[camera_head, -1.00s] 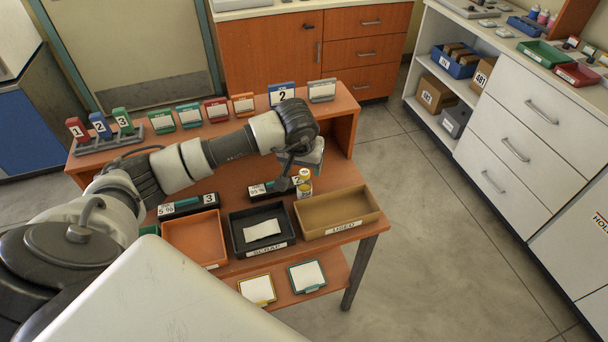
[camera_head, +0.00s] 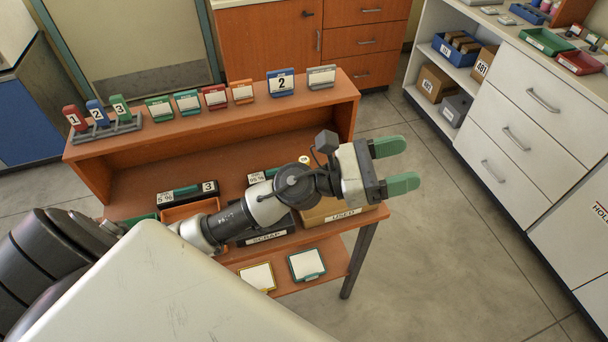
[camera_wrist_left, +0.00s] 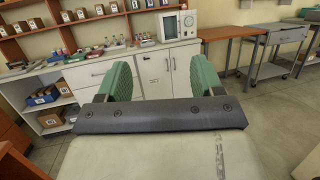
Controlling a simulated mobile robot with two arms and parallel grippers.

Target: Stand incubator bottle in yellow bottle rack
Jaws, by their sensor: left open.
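My left gripper (camera_head: 396,166) is open and empty, its two green fingers pointing right past the desk's right edge over the floor. In the left wrist view the gripper (camera_wrist_left: 161,76) also has nothing between its fingers and faces a white counter across the room. A small yellow-topped container (camera_head: 304,160) shows partly behind my left arm on the desk; I cannot tell whether it is the incubator bottle. I cannot make out a yellow bottle rack in either view. My right gripper is not in view.
The wooden desk (camera_head: 140,190) holds trays, labelled blocks and a shelf of coloured cards. A white drawer cabinet (camera_head: 520,130) stands at the right, with trays on top. A white boxy device (camera_wrist_left: 178,26) sits on the far counter. The floor (camera_head: 430,260) between desk and cabinet is clear.

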